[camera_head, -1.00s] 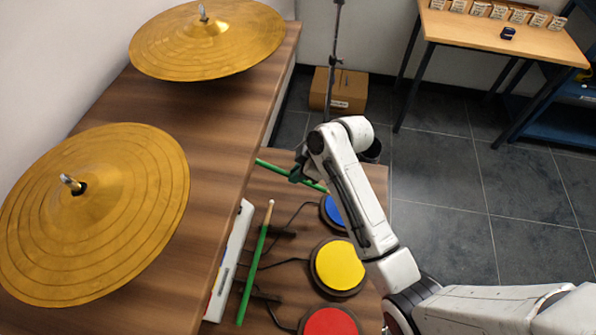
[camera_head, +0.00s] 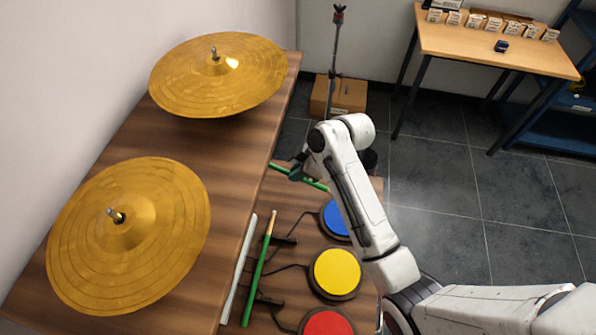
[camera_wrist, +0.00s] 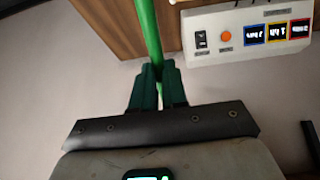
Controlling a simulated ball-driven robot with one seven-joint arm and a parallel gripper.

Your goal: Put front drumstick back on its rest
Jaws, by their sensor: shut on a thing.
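My gripper (camera_head: 297,174) is shut on a green drumstick (camera_head: 315,184), which it holds slantwise beyond the blue pad. In the wrist view my gripper (camera_wrist: 158,88) has its two dark green fingers closed around this drumstick (camera_wrist: 147,30), which runs up out of the picture. A second green drumstick (camera_head: 258,275) with a pale tip lies along the left of the lower wooden surface. It lies across dark supports (camera_head: 284,240), apart from my gripper. Whether the held stick touches anything is hard to tell.
Blue (camera_head: 336,217), yellow (camera_head: 337,272) and red (camera_head: 327,322) drum pads line the lower surface (camera_head: 300,205). A white control box (camera_wrist: 215,42) is close by the gripper. Two cymbals (camera_head: 130,235) (camera_head: 218,75) stand left. A cardboard box (camera_head: 348,95) and stand (camera_head: 336,50) are behind.

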